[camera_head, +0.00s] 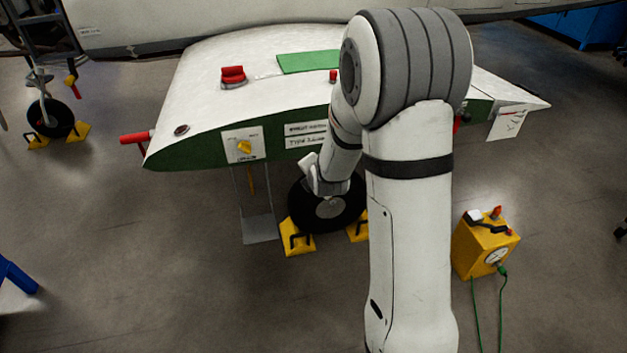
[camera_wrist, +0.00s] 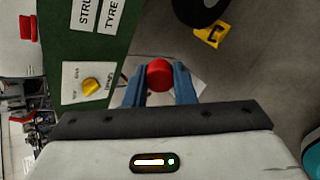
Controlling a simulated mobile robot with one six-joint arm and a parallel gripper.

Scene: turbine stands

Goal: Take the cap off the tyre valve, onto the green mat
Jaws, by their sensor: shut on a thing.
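My gripper (camera_wrist: 159,84) is shut on a red round cap (camera_wrist: 159,74), held between its two blue fingers in the wrist view. The cap appears clear of the black tyre (camera_wrist: 197,8), which shows at the top of that view. In the head view the tyre (camera_head: 320,212) stands under the wing, and my wrist (camera_head: 320,178) is just in front of its upper part. The valve itself is not visible, and the cap is hidden in the head view. The green mat (camera_head: 300,62) lies on top of the white wing, partly behind my arm.
The wing (camera_head: 210,75) has a green edge with a yellow knob (camera_head: 244,147) and labels. A red block (camera_head: 233,76) and a small red piece (camera_head: 333,76) are on top. Yellow chocks (camera_head: 297,238) flank the wheel. A yellow gauge box (camera_head: 484,245) stands right.

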